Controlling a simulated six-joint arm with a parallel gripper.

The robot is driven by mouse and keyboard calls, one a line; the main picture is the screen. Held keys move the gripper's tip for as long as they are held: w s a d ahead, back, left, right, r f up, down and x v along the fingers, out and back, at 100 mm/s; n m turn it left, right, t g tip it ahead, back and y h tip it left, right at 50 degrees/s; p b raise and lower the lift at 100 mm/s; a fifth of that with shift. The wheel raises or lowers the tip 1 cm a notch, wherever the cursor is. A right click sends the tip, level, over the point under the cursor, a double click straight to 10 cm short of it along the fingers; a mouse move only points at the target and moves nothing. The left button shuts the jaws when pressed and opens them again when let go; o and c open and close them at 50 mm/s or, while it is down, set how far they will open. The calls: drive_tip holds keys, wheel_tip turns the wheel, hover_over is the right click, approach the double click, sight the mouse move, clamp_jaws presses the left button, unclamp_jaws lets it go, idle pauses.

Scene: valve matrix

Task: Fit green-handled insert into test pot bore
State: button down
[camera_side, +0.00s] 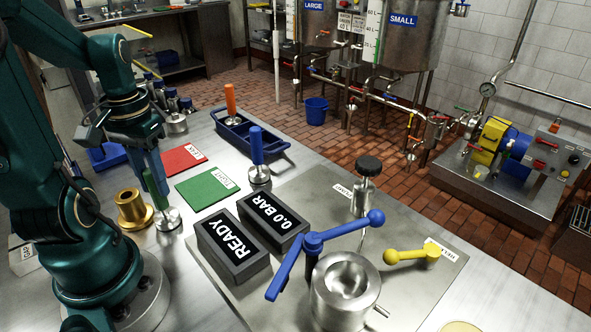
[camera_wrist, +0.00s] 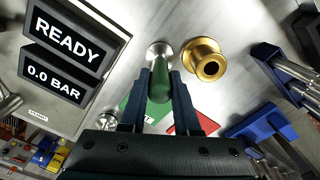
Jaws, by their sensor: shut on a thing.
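The green-handled insert (camera_side: 167,218) has a green grip and a round metal base; its grip also shows in the wrist view (camera_wrist: 160,82). My gripper (camera_side: 152,178) is shut on the green handle, with one finger on each side of it in the wrist view (camera_wrist: 160,74). The insert is close to upright at the bench top; I cannot tell whether its base touches the bench. The test pot (camera_side: 343,305) is a steel cylinder with an open, bowl-like bore (camera_side: 348,278) at the front right, well apart from the insert.
A brass flanged piece (camera_side: 132,208) stands just left of the insert. READY (camera_side: 232,250) and 0.0 BAR (camera_side: 272,222) blocks lie between insert and pot. A blue lever (camera_side: 318,240) rises beside the pot; a yellow lever (camera_side: 412,256) is right. A blue-handled insert (camera_side: 258,160) stands behind.

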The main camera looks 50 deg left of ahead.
drive_tip(key=shift+r, duration=0.1)
idle(0.3)
wheel_tip(320, 180, up, 8)
drive_tip(key=shift+r, duration=0.95)
drive_tip(key=w+d+r+m, duration=0.3)
drive_tip(key=w+d+m, duration=0.15)
drive_tip(key=w, duration=0.25)
drive_tip(key=w+d+r+m, duration=0.35)
drive_tip(key=w+d, duration=0.25)
drive_tip(key=w, duration=0.2)
drive_tip(key=s+d+f+m, duration=0.15)
drive_tip(key=d+m, duration=0.25)
drive_tip(key=d, duration=0.7)
drive_tip(key=s+d+f+m, duration=0.1)
drive_tip(key=d+f+m, duration=0.3)
drive_tip(key=d, duration=0.7)
wheel_tip(320, 180, down, 7)
drive_tip(key=shift+d+m, duration=0.15)
drive_tip(key=shift+m, duration=0.15)
